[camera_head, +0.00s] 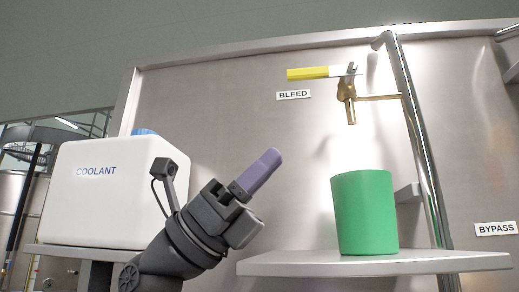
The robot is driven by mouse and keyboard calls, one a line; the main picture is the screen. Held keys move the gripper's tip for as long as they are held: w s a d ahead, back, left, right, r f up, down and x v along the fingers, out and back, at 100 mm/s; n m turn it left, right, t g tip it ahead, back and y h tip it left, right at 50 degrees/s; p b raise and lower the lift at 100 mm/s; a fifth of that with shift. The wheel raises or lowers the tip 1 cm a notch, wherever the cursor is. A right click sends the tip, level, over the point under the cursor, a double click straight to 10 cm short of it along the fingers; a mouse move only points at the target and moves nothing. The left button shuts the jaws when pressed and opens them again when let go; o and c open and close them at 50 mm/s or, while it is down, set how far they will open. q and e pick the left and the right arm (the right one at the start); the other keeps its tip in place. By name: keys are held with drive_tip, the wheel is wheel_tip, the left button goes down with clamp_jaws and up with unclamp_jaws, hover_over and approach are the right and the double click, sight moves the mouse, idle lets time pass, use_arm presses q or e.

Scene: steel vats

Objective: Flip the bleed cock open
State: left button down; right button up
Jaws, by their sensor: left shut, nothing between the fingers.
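The bleed cock (348,90) is a small brass tap on a pipe stub, in the upper right of the head view. Its lever (308,73) has a yellow grip and points left, lying about level, above the label "BLEED" (293,95). My left gripper (268,163) has purple fingers that are shut with nothing between them. It points up and right, and in the picture it is below and left of the cock, apart from it. My right gripper is not in view.
A green container (365,213) stands on a round-edged shelf (375,264) below the spout. A vertical steel pipe (420,140) runs to the right of the cock. A white "COOLANT" tank (95,190) stands at left. A "BYPASS" label (496,229) is at far right.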

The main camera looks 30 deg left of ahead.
sight(319, 78)
use_arm(q)
drive_tip(key=d+r+p, duration=0.1)
drive_tip(key=r, duration=0.1)
drive_tip(key=d+r+p, duration=0.1)
drive_tip(key=r+p, duration=0.1)
drive_tip(key=r, duration=0.1)
drive_tip(key=w+d+r+p, duration=0.1)
drive_tip(key=d+r+p, duration=0.1)
drive_tip(key=shift+d+r, duration=0.1)
drive_tip(key=shift+r, duration=0.5)
